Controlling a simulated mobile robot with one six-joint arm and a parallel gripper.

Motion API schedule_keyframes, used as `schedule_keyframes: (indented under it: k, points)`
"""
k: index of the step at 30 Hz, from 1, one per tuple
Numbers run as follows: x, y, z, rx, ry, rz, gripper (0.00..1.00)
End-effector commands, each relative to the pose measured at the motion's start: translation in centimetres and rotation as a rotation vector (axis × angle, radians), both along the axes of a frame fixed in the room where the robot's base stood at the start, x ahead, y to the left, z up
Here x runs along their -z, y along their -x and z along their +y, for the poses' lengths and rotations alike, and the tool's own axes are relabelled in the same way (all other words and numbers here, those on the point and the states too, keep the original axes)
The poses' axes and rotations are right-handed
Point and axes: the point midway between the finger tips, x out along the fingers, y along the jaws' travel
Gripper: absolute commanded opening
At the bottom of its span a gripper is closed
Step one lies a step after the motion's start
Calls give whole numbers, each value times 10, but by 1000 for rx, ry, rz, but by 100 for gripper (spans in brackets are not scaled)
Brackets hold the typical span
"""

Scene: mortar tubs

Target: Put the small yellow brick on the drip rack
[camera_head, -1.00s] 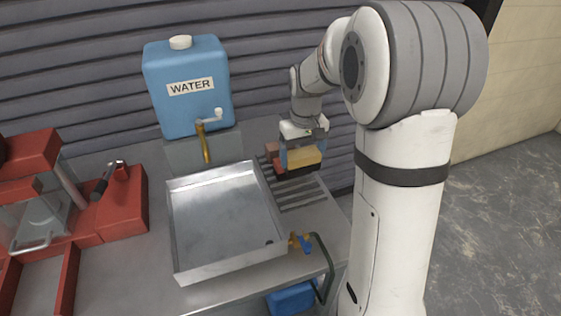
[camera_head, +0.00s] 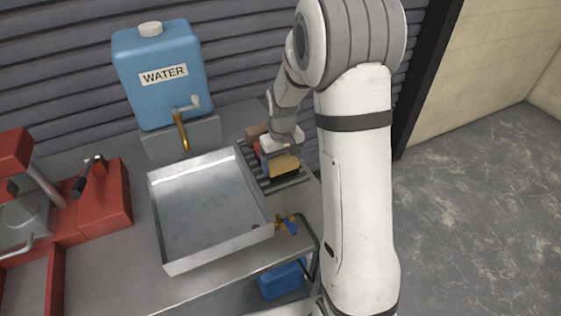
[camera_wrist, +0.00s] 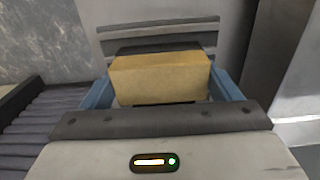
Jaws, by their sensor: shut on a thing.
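The small yellow brick (camera_head: 284,164) is between the blue fingers of my gripper (camera_head: 279,167), over the front part of the drip rack (camera_head: 246,161). The wrist view shows the brick (camera_wrist: 160,80) level, with one blue finger at each side, so my gripper (camera_wrist: 162,92) is shut on it. Slats of the drip rack (camera_wrist: 155,32) show beyond the brick. The underside of the brick is hidden, and I cannot tell whether it touches the slats. A reddish brick (camera_head: 254,132) is at the back of the rack, partly hidden by my arm.
A metal tray (camera_head: 160,225) lies left of the rack. A blue water container (camera_head: 165,85) with a brass tap stands behind the tray. Red equipment (camera_head: 100,205) is at the left. A brass valve with a blue handle (camera_head: 289,224) is at the tray's front right corner.

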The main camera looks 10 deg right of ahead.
Motion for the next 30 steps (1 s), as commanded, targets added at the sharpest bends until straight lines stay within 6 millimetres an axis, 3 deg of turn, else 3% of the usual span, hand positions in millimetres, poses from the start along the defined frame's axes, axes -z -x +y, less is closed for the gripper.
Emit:
schedule_keyframes:
  k: [4, 5, 11, 21, 30]
  points:
    - [3, 0, 0, 0, 0, -1, 48]
    - [4, 0, 0, -1, 0, 0, 84]
    - [3, 0, 1, -1, 0, 0, 100]
    - [-5, -1, 1, -2, 0, -2, 100]
    - [-64, -1, 1, -2, 0, -5, 100]
